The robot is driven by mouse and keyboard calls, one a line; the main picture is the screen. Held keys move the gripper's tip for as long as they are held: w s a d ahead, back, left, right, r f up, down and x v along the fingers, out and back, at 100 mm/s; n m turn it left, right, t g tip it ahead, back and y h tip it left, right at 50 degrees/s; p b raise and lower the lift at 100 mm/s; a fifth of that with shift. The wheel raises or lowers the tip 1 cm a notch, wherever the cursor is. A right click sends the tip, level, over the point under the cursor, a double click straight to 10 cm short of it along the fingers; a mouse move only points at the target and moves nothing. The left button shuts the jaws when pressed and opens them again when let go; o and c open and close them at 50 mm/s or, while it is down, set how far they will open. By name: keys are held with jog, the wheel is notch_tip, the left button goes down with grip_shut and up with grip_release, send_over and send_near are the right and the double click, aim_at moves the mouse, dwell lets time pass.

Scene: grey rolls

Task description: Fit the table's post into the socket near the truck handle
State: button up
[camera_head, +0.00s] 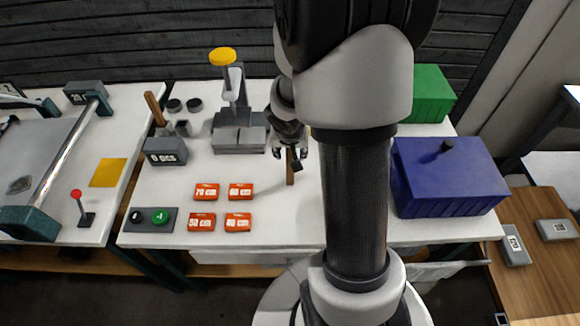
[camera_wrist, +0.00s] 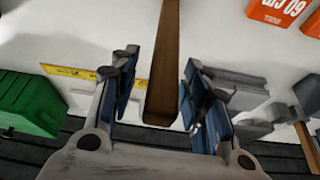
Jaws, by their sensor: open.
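A brown wooden post (camera_head: 290,170) stands on the white table (camera_head: 262,210), below my gripper (camera_head: 290,152). In the wrist view the post (camera_wrist: 163,60) runs between the two separated fingers of my gripper (camera_wrist: 160,88). The fingers are open on either side of it, and I cannot tell whether either touches it.
A grey machine with a yellow knob (camera_head: 223,56) stands left of my gripper. Several orange boxes (camera_head: 202,222), a counter reading 0 pcs (camera_head: 166,151) and a button panel (camera_head: 150,219) lie left. Green (camera_head: 432,94) and blue (camera_head: 445,180) boxes stand right.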

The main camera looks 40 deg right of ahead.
jog(key=shift+w+f, duration=0.1)
jog(key=shift+f, duration=0.25)
jog(key=shift+r, duration=0.1)
jog(key=shift+c, duration=0.3)
grip_shut()
